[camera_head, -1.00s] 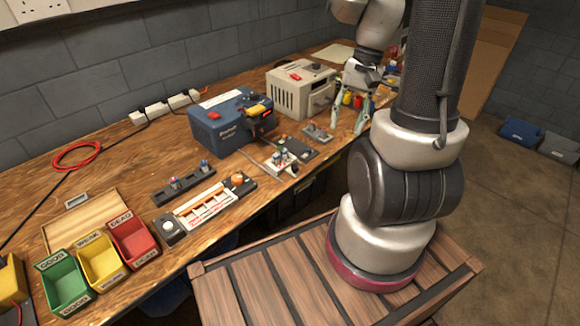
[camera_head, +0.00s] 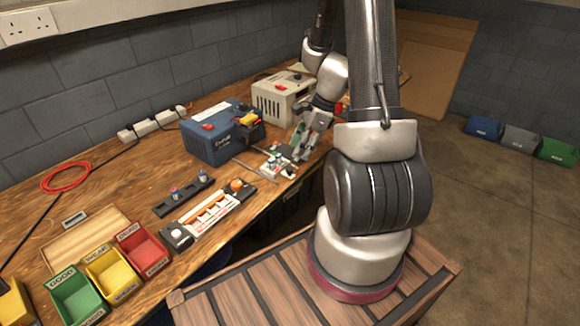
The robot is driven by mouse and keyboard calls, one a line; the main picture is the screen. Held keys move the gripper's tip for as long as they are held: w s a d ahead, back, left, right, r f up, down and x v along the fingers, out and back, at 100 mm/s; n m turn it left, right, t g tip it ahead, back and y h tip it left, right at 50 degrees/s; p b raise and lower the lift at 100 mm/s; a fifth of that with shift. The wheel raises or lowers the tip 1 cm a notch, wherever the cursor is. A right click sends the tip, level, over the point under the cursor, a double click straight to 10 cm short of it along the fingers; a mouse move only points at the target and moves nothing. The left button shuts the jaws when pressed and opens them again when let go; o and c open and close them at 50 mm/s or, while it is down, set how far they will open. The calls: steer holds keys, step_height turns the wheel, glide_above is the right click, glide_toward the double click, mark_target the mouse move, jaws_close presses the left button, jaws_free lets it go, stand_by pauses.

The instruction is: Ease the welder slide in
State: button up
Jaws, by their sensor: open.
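Two box units that could be the welder stand on the bench: a beige box (camera_head: 270,104) with a red switch on top, and a blue box (camera_head: 205,143) with a red switch and a black and yellow part on its front. Neither label is readable, and I cannot make out which part is the slide. My gripper (camera_head: 296,152) is open, pointing down in front of and between the boxes, over a small board with a white fixture (camera_head: 278,166). Its fingers partly hide that board and the beige box's lower front. I see nothing between them; contact is unclear.
A pale tray with an orange knob (camera_head: 208,213) and a dark strip (camera_head: 183,197) lie left of the fixture. Green (camera_head: 76,298), yellow (camera_head: 110,274) and red (camera_head: 144,252) bins stand at the near left. A power strip (camera_head: 150,125) runs along the wall.

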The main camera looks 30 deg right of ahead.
mark_target(290, 168)
steer(key=shift+x, duration=3.9)
jaws_close()
